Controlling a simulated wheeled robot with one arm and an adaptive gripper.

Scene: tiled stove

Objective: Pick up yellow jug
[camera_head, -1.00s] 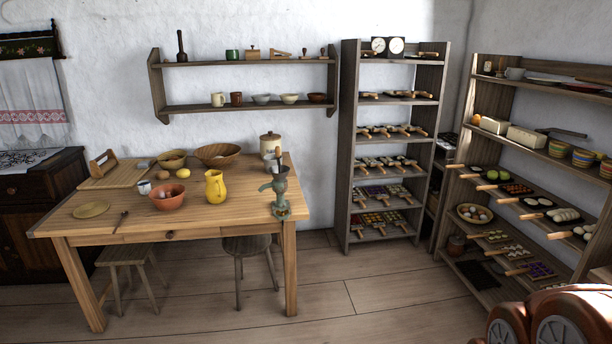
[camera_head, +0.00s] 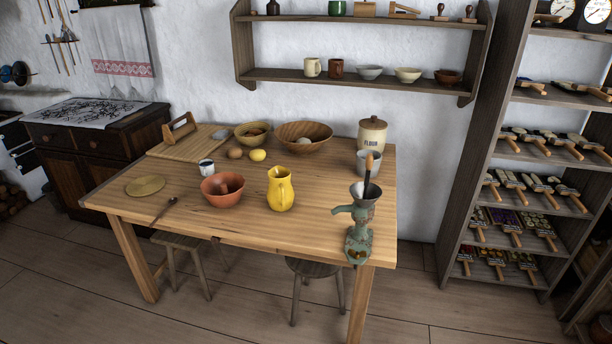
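The yellow jug (camera_head: 281,190) stands upright on the wooden table (camera_head: 205,230), right of its middle and near the front edge. Its handle faces the front right. A terracotta bowl (camera_head: 222,190) stands just left of it, a little apart. A green hand grinder (camera_head: 360,222) is at the table's front right corner. My gripper is not in view.
At the back of the table are wooden bowls (camera_head: 303,137), a flour crock (camera_head: 372,134) and a grey pot (camera_head: 368,162). Stools (camera_head: 317,268) stand under the front edge. A wall shelf (camera_head: 360,80) hangs above. The floor (camera_head: 230,310) in front is mostly clear.

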